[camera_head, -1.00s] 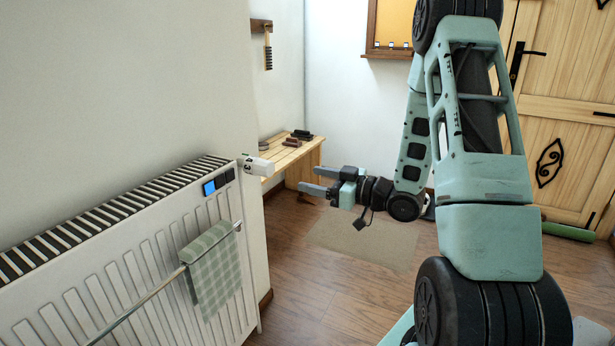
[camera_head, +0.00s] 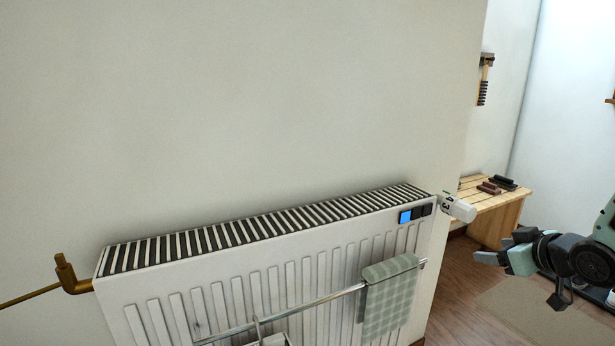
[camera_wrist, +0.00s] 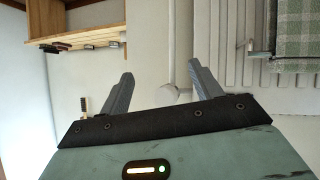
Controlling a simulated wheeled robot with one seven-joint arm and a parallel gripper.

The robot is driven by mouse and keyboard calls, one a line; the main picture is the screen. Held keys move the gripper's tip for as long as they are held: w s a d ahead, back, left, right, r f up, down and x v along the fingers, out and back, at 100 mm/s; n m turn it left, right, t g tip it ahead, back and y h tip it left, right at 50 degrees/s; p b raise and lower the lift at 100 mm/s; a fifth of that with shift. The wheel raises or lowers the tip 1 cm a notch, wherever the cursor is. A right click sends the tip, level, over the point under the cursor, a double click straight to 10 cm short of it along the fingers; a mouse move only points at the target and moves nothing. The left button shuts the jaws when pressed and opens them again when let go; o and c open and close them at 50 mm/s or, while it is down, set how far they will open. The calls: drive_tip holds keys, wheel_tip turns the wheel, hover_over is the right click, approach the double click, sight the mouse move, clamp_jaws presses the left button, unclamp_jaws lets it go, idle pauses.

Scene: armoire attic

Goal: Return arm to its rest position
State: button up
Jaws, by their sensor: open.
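My gripper (camera_head: 487,258) shows at the right edge of the head view, with part of my arm behind it cut off by the frame. In the wrist view my gripper (camera_wrist: 157,85) has its two fingers spread apart with nothing between them. It is in the air to the right of the white radiator (camera_head: 270,285), apart from it. The white radiator valve (camera_head: 460,208) at the radiator's right end is above and left of the fingers in the head view.
A green checked towel (camera_head: 390,297) hangs on the radiator's rail. A wooden bench (camera_head: 495,225) with dark brushes stands behind, and another brush (camera_head: 484,85) hangs on the wall. A brass pipe fitting (camera_head: 68,275) is at the radiator's left end. Floor and mat (camera_head: 530,318) are at lower right.

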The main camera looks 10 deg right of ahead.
drive_tip(key=s+a+r+n+g, duration=0.15)
drive_tip(key=s+a+g, duration=0.45)
drive_tip(key=s+a, duration=0.9)
drive_tip(key=s+a+r+n+g, duration=0.1)
drive_tip(key=s+a+n+g, duration=0.35)
drive_tip(key=s+a, duration=1)
wheel_tip(320, 180, up, 30)
drive_tip(key=w+a+m+g+p, duration=0.1)
drive_tip(key=w+m+p, duration=0.1)
drive_tip(key=p, duration=2.8)
drive_tip(key=shift+w+a+r+p, duration=0.2)
drive_tip(key=shift+a+p, duration=0.1)
drive_tip(key=shift+a, duration=0.1)
